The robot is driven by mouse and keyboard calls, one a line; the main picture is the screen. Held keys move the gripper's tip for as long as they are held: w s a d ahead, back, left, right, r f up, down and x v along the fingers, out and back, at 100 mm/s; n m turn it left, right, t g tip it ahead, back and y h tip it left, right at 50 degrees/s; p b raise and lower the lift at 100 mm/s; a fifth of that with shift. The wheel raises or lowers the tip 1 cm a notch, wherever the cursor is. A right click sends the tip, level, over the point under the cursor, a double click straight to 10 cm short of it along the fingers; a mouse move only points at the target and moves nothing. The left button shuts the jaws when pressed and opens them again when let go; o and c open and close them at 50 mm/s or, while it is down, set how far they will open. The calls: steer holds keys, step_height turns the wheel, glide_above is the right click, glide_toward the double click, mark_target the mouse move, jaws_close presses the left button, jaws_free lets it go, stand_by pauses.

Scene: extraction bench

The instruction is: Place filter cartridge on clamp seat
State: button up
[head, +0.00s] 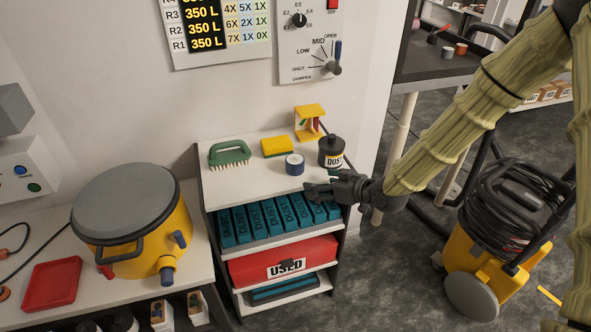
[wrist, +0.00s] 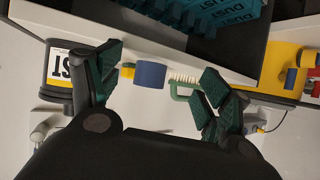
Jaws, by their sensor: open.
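Several teal cartridges marked DUST (head: 262,219) stand in a leaning row on the upper shelf of a white rack. They also show at the top of the wrist view (wrist: 222,14). My gripper (head: 312,190) is open and empty, at the rack's top front edge, above the right end of the row. In the wrist view its two fingers (wrist: 160,82) are spread with nothing between them. I cannot tell for sure which thing is the clamp seat; a yellow bracket with red and green parts (head: 310,110) stands at the back of the rack top.
The rack top holds a green brush (head: 229,153), a yellow sponge (head: 277,146), a blue tape roll (head: 294,164) and a dark labelled jar (head: 331,152). A red USED box (head: 284,263) sits below. A yellow canister (head: 133,222) stands left, a yellow vacuum (head: 500,235) right.

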steer(key=n+y, duration=0.1)
glide_toward(300, 162)
steer(key=a+f, duration=0.1)
steer(key=shift+t, duration=0.3)
steer(key=x, duration=0.2)
steer(key=p+x, duration=0.1)
steer(key=x, duration=0.2)
steer(key=shift+w, duration=0.45)
steer(key=shift+p+x, duration=1.15)
steer(key=shift+x, duration=1.65)
steer(key=shift+s+a, duration=0.1)
steer(key=shift+s, duration=0.05)
steer(key=shift+c, duration=0.4)
steer(key=c, duration=1.2)
